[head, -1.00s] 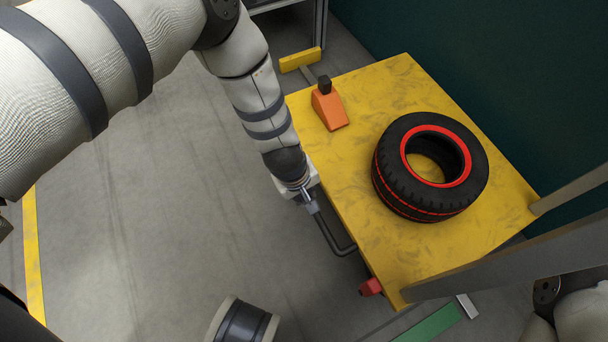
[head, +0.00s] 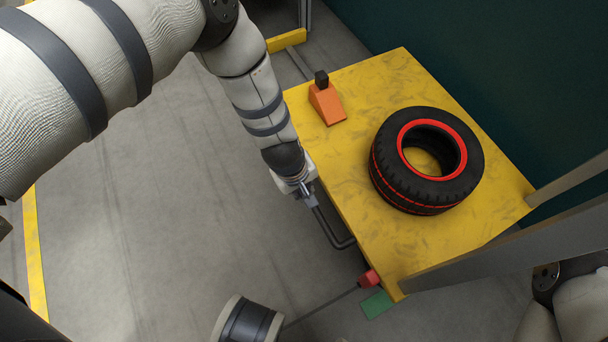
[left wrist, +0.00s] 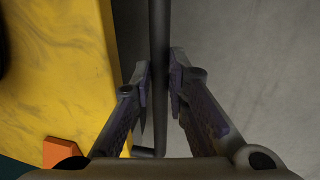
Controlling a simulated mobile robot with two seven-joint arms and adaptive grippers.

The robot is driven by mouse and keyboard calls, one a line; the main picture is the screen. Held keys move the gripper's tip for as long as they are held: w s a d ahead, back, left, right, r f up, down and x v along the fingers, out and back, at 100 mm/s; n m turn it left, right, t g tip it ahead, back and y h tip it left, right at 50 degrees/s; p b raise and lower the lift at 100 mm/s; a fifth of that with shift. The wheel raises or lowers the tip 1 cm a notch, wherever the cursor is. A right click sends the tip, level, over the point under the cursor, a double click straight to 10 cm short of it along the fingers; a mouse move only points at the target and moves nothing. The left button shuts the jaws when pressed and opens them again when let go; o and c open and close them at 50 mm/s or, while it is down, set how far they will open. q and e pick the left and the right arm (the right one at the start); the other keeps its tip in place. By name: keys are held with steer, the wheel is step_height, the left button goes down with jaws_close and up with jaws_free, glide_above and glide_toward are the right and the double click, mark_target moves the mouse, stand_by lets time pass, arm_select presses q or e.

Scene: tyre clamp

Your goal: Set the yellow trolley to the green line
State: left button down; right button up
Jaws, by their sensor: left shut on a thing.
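The yellow trolley (head: 377,210) stands at the right of the head view with a black, red-ringed tyre lying on top. Its dark handle (head: 329,230) runs along its left side. My left gripper (head: 307,197) is shut on this handle; in the left wrist view the bar (left wrist: 159,28) passes between the fingers (left wrist: 161,80). A red block (head: 368,279) sticks out at the trolley's near corner. The green line (head: 376,304) shows as a short patch on the floor just below that block, partly hidden under the trolley. My right gripper is not in view.
The tyre (head: 427,160) and an orange wedge with a black knob (head: 327,104) sit on the trolley top. Grey beams (head: 520,243) cross the trolley's right side. A dark green wall (head: 480,60) is behind. Open grey floor (head: 170,200) lies left.

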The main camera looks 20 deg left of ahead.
arm_select(q)
steer(key=c, duration=1.6)
jaws_free()
steer(key=shift+o, duration=0.2)
step_height(320, 180, up, 12)
steer(key=s+a, duration=0.1)
steer(key=s, duration=0.1)
steer(key=shift+a, duration=0.25)
steer(key=shift+f, duration=0.15)
